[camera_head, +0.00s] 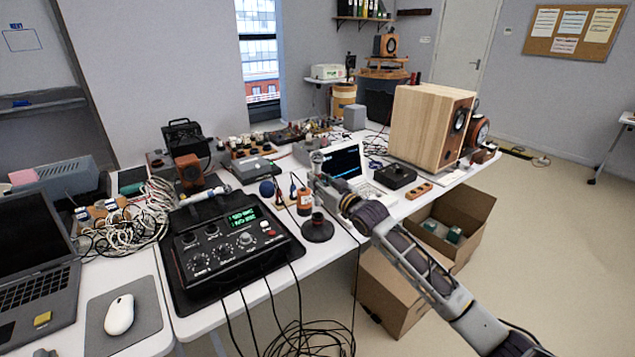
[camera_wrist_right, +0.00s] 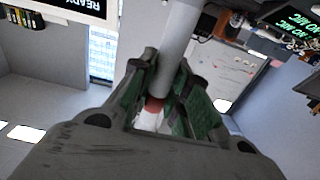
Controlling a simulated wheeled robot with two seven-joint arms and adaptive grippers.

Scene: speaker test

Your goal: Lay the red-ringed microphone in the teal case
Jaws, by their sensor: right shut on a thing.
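The red-ringed microphone is a pale grey cylinder (camera_wrist_right: 180,40) with a red band, in the right wrist view. My right gripper (camera_wrist_right: 165,100) is shut around it near the band. In the head view the right gripper (camera_head: 322,180) is over the table's middle, its arm coming in from the lower right. The microphone's grey head (camera_head: 317,158) shows just above the fingers. A small open case with a teal inside (camera_head: 132,179) appears to lie at the left, behind the cables; its details are too small to tell. My left gripper is out of view.
A black tester with a green readout (camera_head: 243,216) stands in front, with a blue-banded stick (camera_head: 205,196) behind it. A dark round stand (camera_head: 318,229) is near the gripper. Tangled white cables (camera_head: 130,225) lie left. A wooden speaker (camera_head: 425,125) stands right; an open carton (camera_head: 470,220) is below.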

